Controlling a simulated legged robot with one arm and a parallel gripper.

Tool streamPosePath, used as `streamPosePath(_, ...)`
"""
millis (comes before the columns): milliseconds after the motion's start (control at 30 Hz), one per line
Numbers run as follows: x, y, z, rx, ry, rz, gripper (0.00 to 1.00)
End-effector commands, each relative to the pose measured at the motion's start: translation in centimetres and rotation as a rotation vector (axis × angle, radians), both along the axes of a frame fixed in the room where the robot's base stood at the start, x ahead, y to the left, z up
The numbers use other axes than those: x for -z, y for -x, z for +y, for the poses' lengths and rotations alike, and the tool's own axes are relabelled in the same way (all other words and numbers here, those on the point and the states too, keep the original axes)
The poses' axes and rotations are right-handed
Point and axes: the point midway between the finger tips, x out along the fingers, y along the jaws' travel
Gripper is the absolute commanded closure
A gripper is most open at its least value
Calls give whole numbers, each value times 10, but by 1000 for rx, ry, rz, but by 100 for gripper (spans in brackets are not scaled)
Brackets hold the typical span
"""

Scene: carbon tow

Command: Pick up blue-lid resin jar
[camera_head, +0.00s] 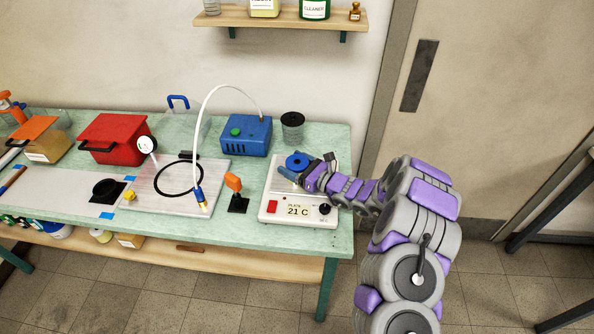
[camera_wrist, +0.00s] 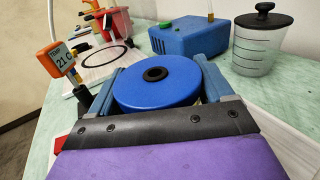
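My gripper (camera_wrist: 158,64) has one grey-blue finger on each side of the jar, close beside the lid. The fingers are spread apart around it. Whether they press on the jar cannot be told, as the lid hides most of its body. In the head view my gripper (camera_head: 292,174) reaches the jar from the right.
A blue pump box (camera_head: 245,135) and a clear cup with black lid (camera_head: 292,130) stand behind. An orange thermometer (camera_head: 233,182) on a black stand is left of the hot plate. A white hose (camera_head: 205,95) arches over the plate further left. A shelf (camera_head: 280,18) hangs above.

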Motion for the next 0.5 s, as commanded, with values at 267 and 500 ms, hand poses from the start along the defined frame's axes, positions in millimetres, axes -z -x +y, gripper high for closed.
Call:
streamPosePath(267,0,0,0,0,0,0,47)
streamPosePath(500,0,0,0,0,0,0,63)
